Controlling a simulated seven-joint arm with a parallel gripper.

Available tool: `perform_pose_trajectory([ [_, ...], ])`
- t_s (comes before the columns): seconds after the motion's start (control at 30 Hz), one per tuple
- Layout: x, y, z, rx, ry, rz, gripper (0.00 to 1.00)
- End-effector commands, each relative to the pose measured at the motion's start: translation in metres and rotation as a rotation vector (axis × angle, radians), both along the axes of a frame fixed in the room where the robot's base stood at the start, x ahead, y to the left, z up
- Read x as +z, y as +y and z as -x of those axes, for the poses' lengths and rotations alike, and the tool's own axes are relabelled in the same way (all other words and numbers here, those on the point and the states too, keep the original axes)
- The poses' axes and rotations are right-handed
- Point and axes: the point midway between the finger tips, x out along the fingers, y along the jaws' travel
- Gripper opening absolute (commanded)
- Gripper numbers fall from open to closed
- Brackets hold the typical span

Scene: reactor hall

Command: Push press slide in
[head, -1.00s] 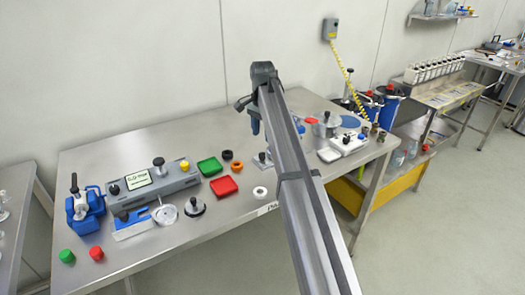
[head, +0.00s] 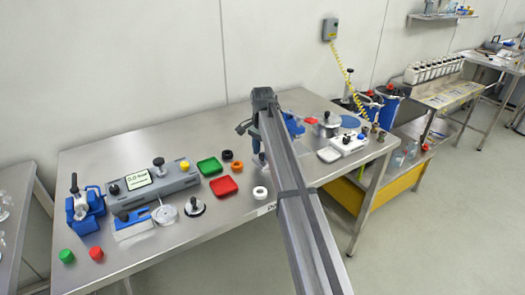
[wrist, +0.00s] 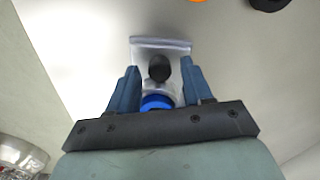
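A small metal plate with an upright black knob (wrist: 159,68) lies on the table under my gripper (wrist: 160,85). I cannot tell whether it is the press slide. A round blue part (wrist: 157,102) shows beside the knob, nearer my palm. My blue fingers stand apart on either side of the knob, with a visible gap to it, and hold nothing that I can see. In the head view my gripper (head: 258,146) points down near the table's middle, and my arm hides most of what is beneath and behind it. A blue device (head: 293,123) partly shows behind the arm.
A grey instrument (head: 160,185) stands further left.

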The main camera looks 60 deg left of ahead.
Motion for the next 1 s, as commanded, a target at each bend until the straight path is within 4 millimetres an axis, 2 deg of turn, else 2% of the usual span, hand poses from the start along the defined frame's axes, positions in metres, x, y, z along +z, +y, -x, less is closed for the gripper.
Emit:
perform_pose_trajectory([
  [0.07,0.0,0.0,0.0,0.0,0.0,0.0,0.42],
  [0.5,0.0,0.0,0.0,0.0,0.0,0.0,0.0],
  [0.87,0.0,0.0,-0.001,0.0,0.0,0.001,0.0],
  [1.0,0.001,0.001,-0.012,-0.002,0.0,0.001,0.0],
])
